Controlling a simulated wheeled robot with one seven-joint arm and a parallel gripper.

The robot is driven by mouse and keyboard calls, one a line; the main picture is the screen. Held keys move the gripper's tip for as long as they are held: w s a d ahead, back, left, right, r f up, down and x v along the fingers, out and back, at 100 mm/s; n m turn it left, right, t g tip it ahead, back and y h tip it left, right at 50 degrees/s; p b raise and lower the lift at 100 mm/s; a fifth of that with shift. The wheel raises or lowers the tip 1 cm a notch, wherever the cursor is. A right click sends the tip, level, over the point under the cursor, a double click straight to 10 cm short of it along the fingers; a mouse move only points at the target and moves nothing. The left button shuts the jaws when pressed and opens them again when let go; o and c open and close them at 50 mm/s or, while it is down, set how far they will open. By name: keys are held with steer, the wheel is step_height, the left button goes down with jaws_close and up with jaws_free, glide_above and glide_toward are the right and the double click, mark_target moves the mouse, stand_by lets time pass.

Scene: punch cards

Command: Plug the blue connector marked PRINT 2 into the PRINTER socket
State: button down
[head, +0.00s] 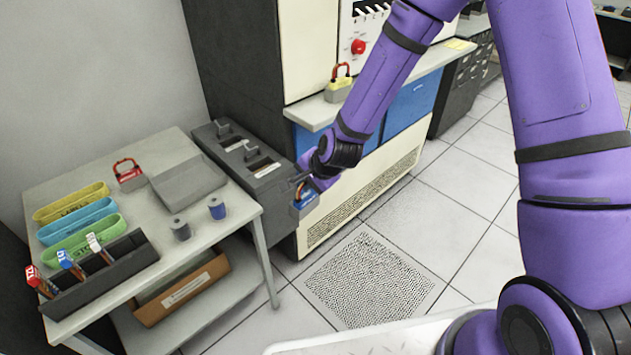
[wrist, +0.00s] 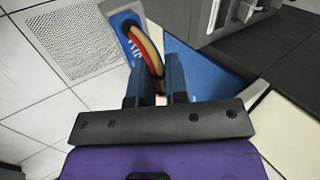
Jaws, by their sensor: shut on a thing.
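A blue connector (head: 306,200) with pale lettering too small to read is at my gripper in the head view. It also shows in the wrist view (wrist: 128,28), with a bundle of red, yellow and dark wires (wrist: 152,48) running back between the fingers. My gripper (wrist: 160,84) is shut on it, and the connector is held in the air above the tiled floor. In the head view my gripper (head: 303,180) is beside the front end of a long grey unit (head: 270,180) with slots on top. I cannot make out the PRINTER socket or its label.
A table (head: 240,205) at left holds coloured trays (head: 75,215), a dark rack (head: 100,275) with tagged plugs, and two spools. A cream and blue cabinet (head: 300,115) stands behind my arm. A red-handled block (head: 340,85) sits on its ledge. The floor in front is clear.

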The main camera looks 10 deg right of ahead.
steer(key=shift+m+h, duration=0.3)
steer(key=shift+m, duration=0.2)
steer(key=shift+s+a+r, duration=0.2)
steer(key=shift+a+r, duration=0.15)
steer(key=shift+a, duration=0.35)
steer(key=shift+s+a+r, duration=0.25)
steer(key=shift+a+r, duration=0.05)
steer(key=shift+a, duration=0.35)
steer(key=shift+s+a+r, duration=0.2)
steer(key=shift+a+r, duration=0.15)
steer(key=shift+a, duration=0.35)
steer(key=shift+a, duration=0.15)
steer(key=shift+r, duration=0.1)
